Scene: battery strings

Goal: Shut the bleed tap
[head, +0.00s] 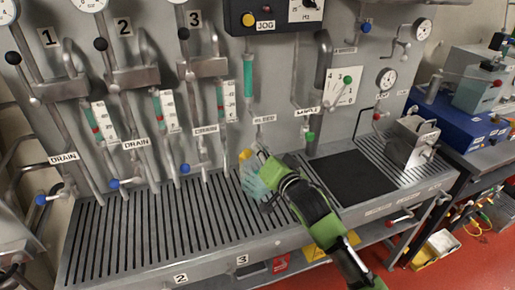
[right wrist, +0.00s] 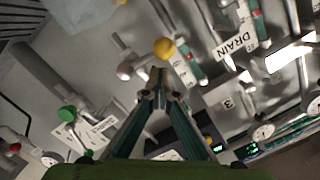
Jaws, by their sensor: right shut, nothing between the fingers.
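The tap with the yellow knob (head: 245,155) is on the grey panel below a small label (head: 264,119) that looks like "BLEED". In the right wrist view the yellow knob (right wrist: 165,48) sits just beyond my fingertips, seemingly apart from them; contact is hard to judge. My right gripper (head: 263,160) reaches in from the lower right and is shut and empty. Its closed fingertips also show in the right wrist view (right wrist: 160,76). The gripper hides part of the tap in the head view. My left gripper is not in view.
A pale translucent container (head: 256,186) stands on the slotted grating (head: 130,235) beside my right gripper. Blue-knobbed drain taps (head: 114,183) are at left. A green-knobbed sample tap (head: 310,137) and a black mat (head: 350,178) are at right.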

